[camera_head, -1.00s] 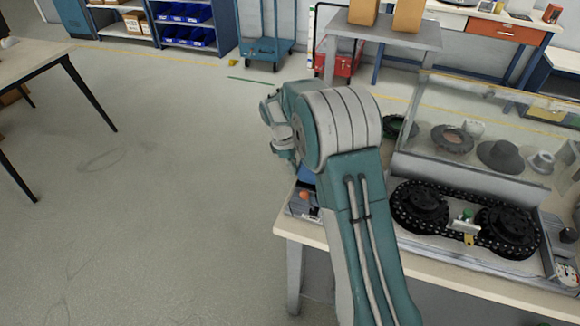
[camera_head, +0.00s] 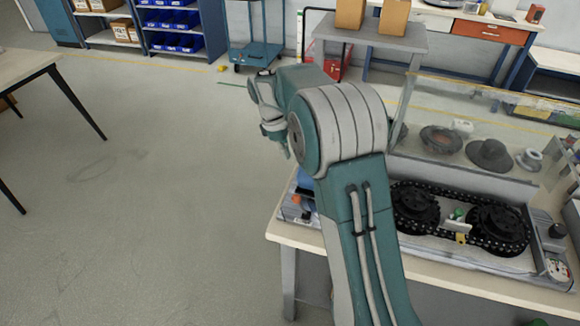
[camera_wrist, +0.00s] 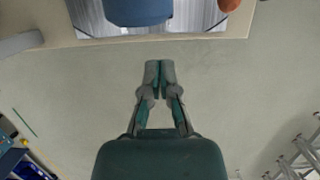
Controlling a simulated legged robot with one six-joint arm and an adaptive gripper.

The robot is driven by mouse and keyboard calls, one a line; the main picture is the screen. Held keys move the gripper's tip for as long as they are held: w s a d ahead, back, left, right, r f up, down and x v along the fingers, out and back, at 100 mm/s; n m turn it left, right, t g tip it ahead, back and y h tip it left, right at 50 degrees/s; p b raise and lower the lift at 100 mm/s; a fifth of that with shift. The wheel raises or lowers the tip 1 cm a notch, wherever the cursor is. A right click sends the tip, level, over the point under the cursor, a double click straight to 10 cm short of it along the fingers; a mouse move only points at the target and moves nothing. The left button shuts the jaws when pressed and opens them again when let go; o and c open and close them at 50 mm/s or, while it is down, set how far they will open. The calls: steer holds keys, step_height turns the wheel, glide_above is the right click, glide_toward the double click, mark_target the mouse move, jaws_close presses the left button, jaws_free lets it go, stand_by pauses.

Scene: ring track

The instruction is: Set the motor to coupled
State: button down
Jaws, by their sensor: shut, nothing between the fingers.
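A blue rounded body (camera_head: 305,179), which looks like the motor, stands at the left end of the bench, partly hidden behind my arm. It also shows at the top edge of the wrist view (camera_wrist: 138,12), cut off by the frame. An orange-red knob (camera_head: 297,199) is beside it; in the wrist view the knob (camera_wrist: 228,4) is to its right. My gripper (camera_wrist: 159,66) is shut and empty, apart from the motor, over the floor side of the bench edge. I cannot tell from these views whether the motor is coupled.
The bench (camera_head: 300,237) holds a black chain loop (camera_head: 458,214) on two sprockets, with a clear guard (camera_head: 470,120) behind. A grey stand with boxes (camera_head: 385,38) is at the back. A table (camera_head: 30,65) stands far left. The floor between is clear.

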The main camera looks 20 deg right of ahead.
steer(key=v, duration=0.4)
steer(key=shift+f, duration=0.1)
steer(key=s+r+m+t+y, duration=0.1)
steer(key=s+r+m+t, duration=0.35)
steer(key=s+r, duration=0.85)
steer(key=s+f+m+t, duration=0.1)
steer(key=s+m, duration=0.2)
steer(key=s, duration=0.6)
steer(key=s+f+m+t+y, duration=0.1)
steer(key=s+f+m, duration=0.1)
steer(key=s, duration=0.8)
steer(key=shift+s+f+m+t, duration=0.2)
steer(key=shift+f+m+t, duration=0.15)
steer(key=shift+m, duration=0.5)
